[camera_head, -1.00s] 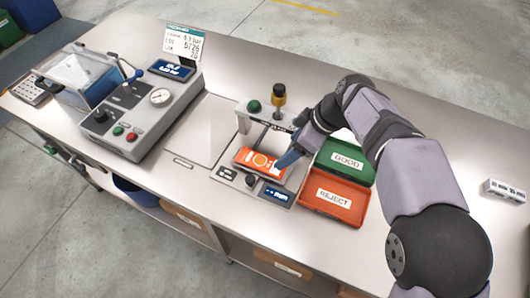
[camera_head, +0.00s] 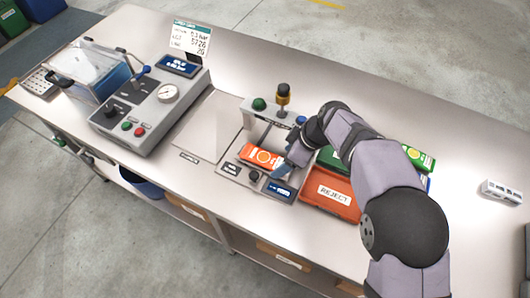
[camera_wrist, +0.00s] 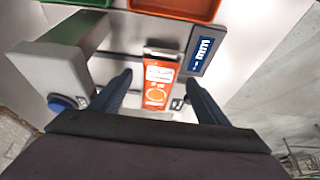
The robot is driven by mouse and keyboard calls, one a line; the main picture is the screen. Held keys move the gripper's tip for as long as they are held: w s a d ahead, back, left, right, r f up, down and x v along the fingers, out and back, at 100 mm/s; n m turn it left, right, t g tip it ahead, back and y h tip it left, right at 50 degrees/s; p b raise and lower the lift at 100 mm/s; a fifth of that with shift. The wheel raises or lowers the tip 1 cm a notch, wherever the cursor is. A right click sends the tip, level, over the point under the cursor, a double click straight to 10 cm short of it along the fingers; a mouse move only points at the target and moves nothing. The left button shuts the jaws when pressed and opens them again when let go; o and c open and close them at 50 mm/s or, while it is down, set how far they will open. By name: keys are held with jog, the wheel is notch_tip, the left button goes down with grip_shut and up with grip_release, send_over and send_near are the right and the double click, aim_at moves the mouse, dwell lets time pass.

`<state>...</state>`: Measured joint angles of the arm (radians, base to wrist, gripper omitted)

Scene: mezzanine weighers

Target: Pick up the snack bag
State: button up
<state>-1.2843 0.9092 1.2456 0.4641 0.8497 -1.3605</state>
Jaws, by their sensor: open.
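The snack bag (camera_head: 259,155) is a small orange packet with a white printed panel and a round emblem. My gripper (camera_head: 283,169) is at the right end of the bag in the head view. In the wrist view my gripper (camera_wrist: 158,80) has its two dark blue fingers spread, one on each side of the bag, with gaps visible. Whether either finger touches it cannot be told.
A red REJECT tray (camera_head: 331,196) lies right of the weigher. The green tray (camera_head: 330,156) behind it is mostly hidden by my arm; a green and orange packet (camera_head: 420,158) shows beyond. A tester with a gauge (camera_head: 150,108) stands left.

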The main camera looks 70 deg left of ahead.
jog(key=shift+x, duration=0.95)
jog(key=shift+r, duration=0.1)
jog(key=c, duration=1.2)
jog(key=shift+c, duration=0.2)
jog(key=shift+r, duration=0.1)
notch_tip(320, 180, up, 10)
jog(key=b, duration=0.3)
